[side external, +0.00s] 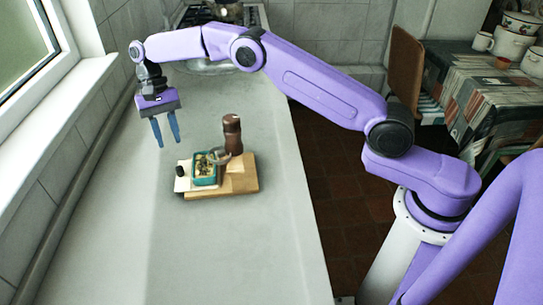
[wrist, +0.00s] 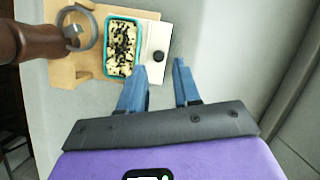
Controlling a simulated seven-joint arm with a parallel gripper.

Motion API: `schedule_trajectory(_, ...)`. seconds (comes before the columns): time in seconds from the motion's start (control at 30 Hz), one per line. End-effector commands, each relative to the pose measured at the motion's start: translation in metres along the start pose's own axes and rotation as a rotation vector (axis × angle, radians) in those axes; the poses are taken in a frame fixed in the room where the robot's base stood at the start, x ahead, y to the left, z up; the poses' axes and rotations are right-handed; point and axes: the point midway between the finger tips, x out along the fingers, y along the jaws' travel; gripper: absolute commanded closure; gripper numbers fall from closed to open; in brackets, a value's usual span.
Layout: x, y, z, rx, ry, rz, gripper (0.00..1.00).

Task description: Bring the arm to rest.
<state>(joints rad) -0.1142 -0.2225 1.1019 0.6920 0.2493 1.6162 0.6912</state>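My gripper (side external: 166,130) hangs over the grey-white counter (side external: 250,262), to the left of a wooden board (side external: 238,180) in the side view. Its two blue fingers point down and stand apart with nothing between them. They show again in the wrist view (wrist: 160,82), where bare counter and the edge of a white piece lie beyond the fingertips. My arm reaches from the right, above the counter.
The window wall (side external: 60,170) runs along the left. The near counter is clear.

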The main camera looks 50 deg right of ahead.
Motion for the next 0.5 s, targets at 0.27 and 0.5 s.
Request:
schedule_trajectory(0.27, -0.023, 0.010, 0.077, -0.271, 0.076, 0.052, 0.68)
schedule_trajectory(0.5, -0.027, 0.046, 0.148, -0.519, 0.138, 0.100, 0.68)
